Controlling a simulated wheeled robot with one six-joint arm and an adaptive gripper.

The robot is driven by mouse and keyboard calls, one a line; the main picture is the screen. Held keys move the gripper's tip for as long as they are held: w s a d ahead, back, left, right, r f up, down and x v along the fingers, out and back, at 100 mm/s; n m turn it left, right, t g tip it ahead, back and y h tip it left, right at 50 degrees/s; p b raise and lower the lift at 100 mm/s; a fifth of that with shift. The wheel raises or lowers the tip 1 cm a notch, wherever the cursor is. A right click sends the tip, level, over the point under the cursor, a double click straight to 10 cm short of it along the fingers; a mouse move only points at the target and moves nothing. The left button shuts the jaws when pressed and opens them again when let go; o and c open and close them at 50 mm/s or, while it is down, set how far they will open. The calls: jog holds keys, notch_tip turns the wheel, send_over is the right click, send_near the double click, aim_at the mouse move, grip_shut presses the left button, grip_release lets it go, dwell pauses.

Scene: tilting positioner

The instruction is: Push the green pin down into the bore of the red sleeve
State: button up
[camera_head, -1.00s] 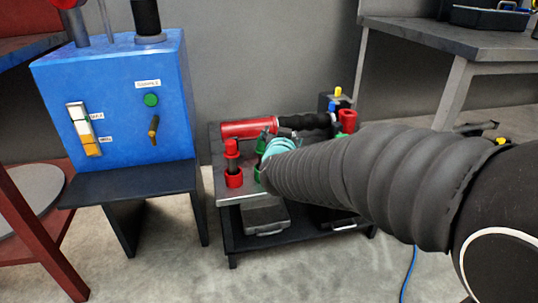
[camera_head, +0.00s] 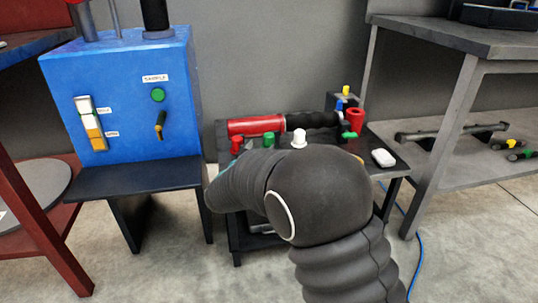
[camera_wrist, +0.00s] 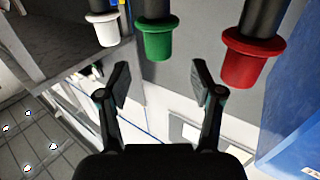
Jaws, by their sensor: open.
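My gripper (camera_wrist: 160,76) is open and empty in the wrist view; my arm hides it in the head view. A green flanged head (camera_wrist: 158,42) on a dark shaft appears beyond the gap between its fingers, apart from them. I take it for the green head (camera_head: 268,139) behind my arm in the head view. A red flanged head (camera_wrist: 247,60) is to its right in the wrist view. A hollow red sleeve (camera_head: 356,117) stands at the table's right back, with a small green part (camera_head: 349,135) against it. I cannot tell which green part is the pin.
A white head (camera_head: 299,138) and a red head (camera_head: 237,144) flank the green one. A red cylinder (camera_head: 256,126) with a dark end lies behind. A white block (camera_head: 383,158) is at the table's right. A blue box (camera_head: 125,95) stands left.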

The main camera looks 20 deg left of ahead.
aim_at(267, 141)
jog(key=shift+w+d+f, duration=0.1)
jog(key=shift+w, duration=0.9)
jog(key=w, duration=0.4)
jog(key=shift+d+f+b, duration=0.15)
jog(key=shift+f+b, duration=0.15)
jog(key=shift+f, duration=0.1)
jog(key=shift+w+r, duration=0.1)
jog(key=shift+w, duration=0.4)
grip_shut()
jog(key=shift+r, duration=0.1)
